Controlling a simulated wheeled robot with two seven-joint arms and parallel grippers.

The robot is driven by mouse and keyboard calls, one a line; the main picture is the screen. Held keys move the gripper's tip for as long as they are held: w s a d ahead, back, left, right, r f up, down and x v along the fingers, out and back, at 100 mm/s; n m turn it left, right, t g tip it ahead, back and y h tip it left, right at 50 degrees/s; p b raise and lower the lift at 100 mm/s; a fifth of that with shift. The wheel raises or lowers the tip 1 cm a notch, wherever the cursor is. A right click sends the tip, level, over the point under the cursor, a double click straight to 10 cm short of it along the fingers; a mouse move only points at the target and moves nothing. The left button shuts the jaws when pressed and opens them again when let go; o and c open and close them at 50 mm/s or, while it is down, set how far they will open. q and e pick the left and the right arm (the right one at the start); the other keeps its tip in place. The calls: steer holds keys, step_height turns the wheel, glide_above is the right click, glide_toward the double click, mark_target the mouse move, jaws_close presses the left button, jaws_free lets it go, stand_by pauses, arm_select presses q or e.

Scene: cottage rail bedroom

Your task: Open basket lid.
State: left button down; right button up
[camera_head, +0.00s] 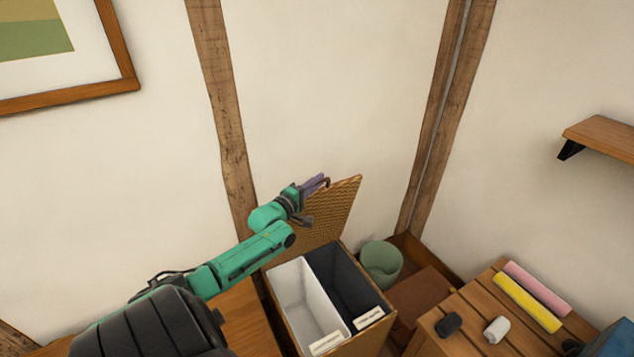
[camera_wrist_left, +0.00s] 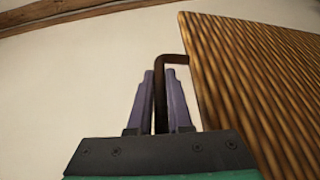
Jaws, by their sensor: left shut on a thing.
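The woven basket lid (camera_head: 335,208) stands raised, tilted up at the back of the basket (camera_head: 290,317). The open basket shows a white compartment (camera_head: 303,296) and a dark compartment (camera_head: 347,283), each with a pale label at its front. My left gripper (camera_head: 322,182) is at the upper left edge of the lid. In the left wrist view its purple fingers (camera_wrist_left: 160,88) are shut on a dark bent handle (camera_wrist_left: 172,58) that joins the lid (camera_wrist_left: 255,80) at its edge. My right gripper is not in view.
A wooden slatted table (camera_head: 452,305) at right holds a pink roll (camera_head: 537,289), a yellow roll (camera_head: 527,303) and small dark and white items. A green bin (camera_head: 381,263) stands right of the basket. A wall shelf (camera_head: 603,134) is at far right.

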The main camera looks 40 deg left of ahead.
arm_select(q)
steer(key=c, duration=0.8)
jaws_free()
steer(key=shift+c, duration=0.2)
steer(key=shift+s, duration=0.1)
steer(key=shift+s+d, duration=0.1)
steer(key=shift+s, duration=0.1)
steer(key=s+d+p, duration=0.1)
steer(key=s, duration=1.3)
steer(key=shift+d, duration=0.15)
steer(key=shift+f, duration=0.2)
